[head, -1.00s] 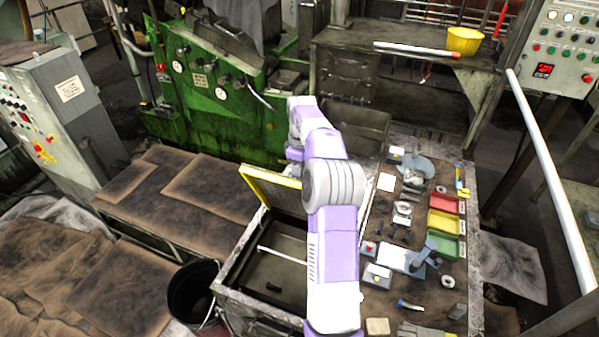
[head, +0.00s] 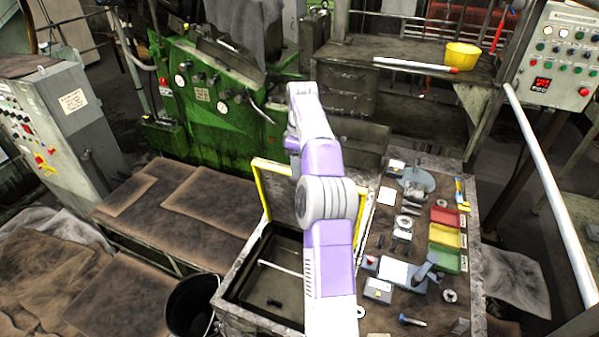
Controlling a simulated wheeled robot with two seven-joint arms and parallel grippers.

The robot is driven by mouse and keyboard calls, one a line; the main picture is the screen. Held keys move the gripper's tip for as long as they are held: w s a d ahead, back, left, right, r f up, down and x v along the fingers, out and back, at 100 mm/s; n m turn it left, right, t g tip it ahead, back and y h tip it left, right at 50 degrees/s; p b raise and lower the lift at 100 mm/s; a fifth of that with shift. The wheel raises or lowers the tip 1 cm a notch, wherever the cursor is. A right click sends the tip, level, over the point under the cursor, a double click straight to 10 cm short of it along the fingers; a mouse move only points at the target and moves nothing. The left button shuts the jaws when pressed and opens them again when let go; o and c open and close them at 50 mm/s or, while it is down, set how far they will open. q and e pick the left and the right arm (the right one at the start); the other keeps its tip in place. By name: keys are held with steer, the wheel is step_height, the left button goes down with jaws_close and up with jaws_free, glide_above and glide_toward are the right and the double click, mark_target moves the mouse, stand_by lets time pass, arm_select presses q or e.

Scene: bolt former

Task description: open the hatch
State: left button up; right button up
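The hatch (head: 276,187) is a grey panel with a yellow edge. It stands raised and steeply tilted at the back of an open box (head: 232,290) in the bench. The box's dark inside shows, with a pale rod (head: 278,268) and a small dark piece on its floor. My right arm comes up from the bottom of the picture and covers the hatch's right part. My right gripper (head: 293,146) is at the far end of this arm, beyond the hatch's top edge. Its fingers are too small and hidden to read, and contact with the hatch cannot be made out. My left gripper is out of view.
Right of my arm, the bench top holds tools and red, yellow and green trays (head: 445,238). A black bucket (head: 192,305) stands left of the box. A green machine (head: 215,95) is behind. A white pipe (head: 550,190) slants at the right.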

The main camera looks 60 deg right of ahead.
steer(key=shift+a+r, duration=0.1)
steer(key=s+d+r+h+b, duration=0.1)
steer(key=s+d+r+h, duration=0.2)
steer(key=d, duration=0.3)
steer(key=shift+t, duration=0.3)
steer(key=f, duration=0.2)
steer(key=f+b, duration=0.1)
steer(key=f, duration=0.2)
steer(key=d+f+b, duration=0.1)
steer(key=f, duration=0.1)
steer(key=shift+w+f, duration=0.25)
steer(key=shift+w, duration=0.15)
steer(key=shift+c, duration=0.3)
jaws_close()
